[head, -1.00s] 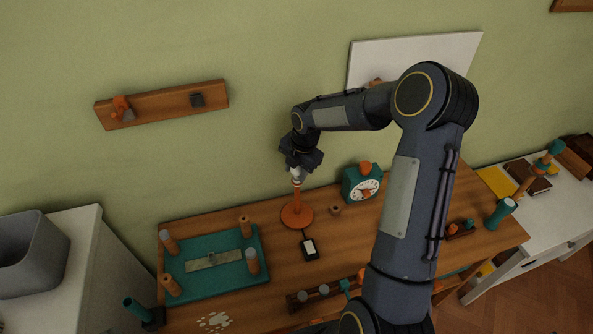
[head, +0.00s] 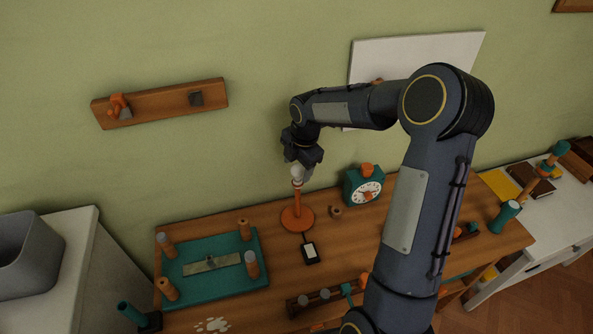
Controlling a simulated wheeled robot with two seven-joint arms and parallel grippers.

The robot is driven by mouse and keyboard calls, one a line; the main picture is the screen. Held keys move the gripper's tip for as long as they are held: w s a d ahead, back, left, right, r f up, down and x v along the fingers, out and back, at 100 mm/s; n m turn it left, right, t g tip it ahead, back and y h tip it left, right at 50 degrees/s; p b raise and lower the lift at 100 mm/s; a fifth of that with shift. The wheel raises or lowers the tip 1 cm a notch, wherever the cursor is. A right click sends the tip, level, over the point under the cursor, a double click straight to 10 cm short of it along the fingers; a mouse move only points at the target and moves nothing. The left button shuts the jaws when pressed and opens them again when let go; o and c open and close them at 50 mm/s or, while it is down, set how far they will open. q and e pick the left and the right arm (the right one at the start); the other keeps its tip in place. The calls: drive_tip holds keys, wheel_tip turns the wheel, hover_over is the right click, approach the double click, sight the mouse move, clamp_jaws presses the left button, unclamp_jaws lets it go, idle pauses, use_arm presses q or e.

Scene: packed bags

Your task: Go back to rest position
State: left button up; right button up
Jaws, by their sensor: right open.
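My right arm reaches up from the lower right across the desk and bends left. My right gripper (head: 299,163) points down over an orange lamp stand (head: 297,215) with a pale bulb (head: 297,172) on top. The gripper is open, its fingers just above or around the upper part of the bulb; I cannot tell whether they touch it. The stand is upright on the wooden desk (head: 350,240), with a small dark switch box (head: 311,252) in front of it. My left gripper is not in view.
A teal clock (head: 363,188) stands right of the lamp, near my right forearm. A teal tray (head: 190,287) with several upright pegs lies at the left. A rack (head: 310,301) sits at the front. A wooden wall shelf (head: 160,103) and white board (head: 440,52) are behind.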

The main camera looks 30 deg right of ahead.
drive_tip(key=r, duration=0.2)
drive_tip(key=s+r, duration=0.1)
drive_tip(key=r, duration=0.1)
drive_tip(key=shift+r+b, duration=0.35)
drive_tip(key=shift+r, duration=0.05)
drive_tip(key=shift+s+r, duration=0.2)
drive_tip(key=shift+r, duration=0.15)
drive_tip(key=s+a+r+m+t, duration=0.1)
drive_tip(key=s+a+r+m, duration=0.1)
drive_tip(key=s+r+m, duration=0.3)
drive_tip(key=s+a+r+m, duration=0.1)
drive_tip(key=s+a+m, duration=0.1)
drive_tip(key=s+m, duration=0.35)
drive_tip(key=s+a+f+m+t+y, duration=0.1)
drive_tip(key=s+a+m, duration=0.2)
drive_tip(key=s+m, duration=0.2)
drive_tip(key=s+a+f+m+t+y, duration=0.1)
drive_tip(key=s+a+m, duration=0.3)
drive_tip(key=s, duration=0.7)
drive_tip(key=shift+s+f+m+y+b, duration=0.4)
drive_tip(key=shift+m+y, duration=0.3)
drive_tip(key=shift+m, duration=0.45)
drive_tip(key=shift+w+a, duration=0.1)
drive_tip(key=shift+w, duration=0.05)
drive_tip(key=shift+c, duration=0.3)
